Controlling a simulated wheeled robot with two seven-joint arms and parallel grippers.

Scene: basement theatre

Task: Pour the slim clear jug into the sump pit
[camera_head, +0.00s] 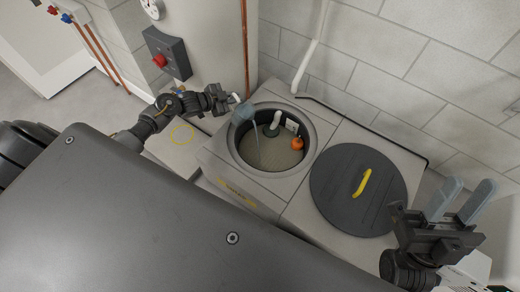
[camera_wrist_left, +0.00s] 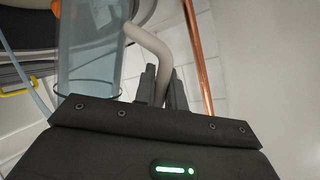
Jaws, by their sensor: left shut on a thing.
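In the left wrist view the jug (camera_wrist_left: 90,45) is see-through with a pale curved handle (camera_wrist_left: 150,42). My left gripper (camera_head: 228,98) is shut on that handle at the pit's left edge; its dark fingers (camera_wrist_left: 163,88) show in the left wrist view. My right gripper (camera_head: 462,203) is open and empty at the right, its two pale fingers apart.
Inside the pit are a pale pipe (camera_head: 275,119) and an orange float (camera_head: 297,143). A dark round lid (camera_head: 335,205) with a yellow handle lies right of it. A copper pipe (camera_head: 244,50) and a red-button box (camera_head: 168,54) stand behind my left arm.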

